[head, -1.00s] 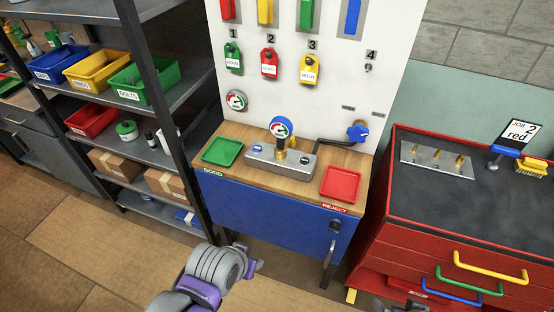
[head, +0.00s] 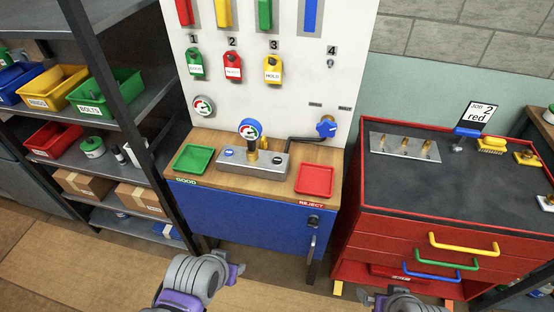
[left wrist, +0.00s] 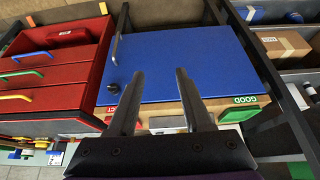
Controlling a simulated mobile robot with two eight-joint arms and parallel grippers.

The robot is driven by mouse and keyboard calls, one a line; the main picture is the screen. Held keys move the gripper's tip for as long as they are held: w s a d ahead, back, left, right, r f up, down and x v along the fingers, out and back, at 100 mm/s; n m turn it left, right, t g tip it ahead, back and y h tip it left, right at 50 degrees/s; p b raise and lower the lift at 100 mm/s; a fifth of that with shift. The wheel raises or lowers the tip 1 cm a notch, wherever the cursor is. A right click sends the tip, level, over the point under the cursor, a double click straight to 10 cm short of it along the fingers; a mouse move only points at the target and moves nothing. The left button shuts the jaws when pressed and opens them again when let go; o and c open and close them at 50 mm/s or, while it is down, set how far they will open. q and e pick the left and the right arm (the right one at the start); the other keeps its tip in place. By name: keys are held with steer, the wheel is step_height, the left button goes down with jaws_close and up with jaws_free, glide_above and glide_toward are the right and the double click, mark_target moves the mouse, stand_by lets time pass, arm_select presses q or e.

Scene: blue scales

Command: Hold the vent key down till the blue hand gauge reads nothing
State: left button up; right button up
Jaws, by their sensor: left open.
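The blue-rimmed hand gauge (head: 250,129) stands on a brass fitting on a grey metal block (head: 262,169) on the wooden bench top. Its needle is too small to read. The block has a blue-and-white key (head: 228,153) at its left end and another (head: 280,159) at its right; I cannot read which is the vent key. My left gripper (head: 237,271) is low in front of the blue cabinet, well short of the block; the left wrist view shows its fingers (left wrist: 160,73) apart and empty. My right gripper (head: 368,298) is at the bottom edge, its fingers unclear.
A green tray (head: 193,159) and a red tray (head: 315,180) flank the block. A wall gauge (head: 204,107) and blue valve knob (head: 326,126) are behind. A shelf rack (head: 107,120) stands left, a red tool chest (head: 400,222) right. Floor in front is open.

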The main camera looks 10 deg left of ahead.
arm_select(q)
steer(key=shift+c, duration=0.2)
jaws_close()
stand_by(1.5)
